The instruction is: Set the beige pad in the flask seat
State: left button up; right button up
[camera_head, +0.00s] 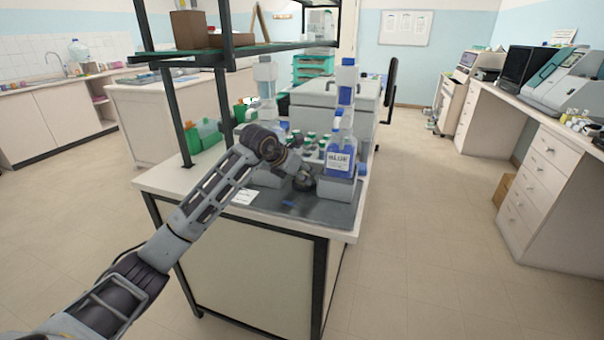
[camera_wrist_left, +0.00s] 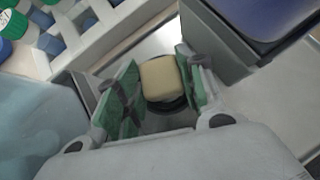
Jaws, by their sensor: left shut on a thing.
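The beige pad (camera_wrist_left: 158,78) is a small rounded block between the green-lined fingers of my left gripper (camera_wrist_left: 158,90) in the left wrist view. The fingers are shut on it. A dark round shape (camera_wrist_left: 178,104) shows around and under the pad's lower edge; it looks like the flask seat, but I cannot tell whether the pad touches it. In the head view my left gripper (camera_head: 303,180) is over the work table, just left of the blue bottle's grey stand. The pad is hidden there. My right gripper is not in view.
A blue bottle labelled BLUE (camera_head: 341,155) stands on a grey block (camera_head: 337,190) right beside the gripper. A rack of green-capped vials (camera_head: 310,145) is behind. A dark mat (camera_head: 320,212) covers the table front, mostly clear. A shelf post (camera_head: 183,115) stands at left.

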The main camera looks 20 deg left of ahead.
pick_arm(q)
jog(key=o, duration=0.9)
jog(key=shift+r, duration=0.1)
jog(key=shift+w+r, duration=0.1)
jog(key=shift+r, duration=0.65)
jog(key=shift+d+r, duration=0.15)
jog(key=shift+r, duration=3.9)
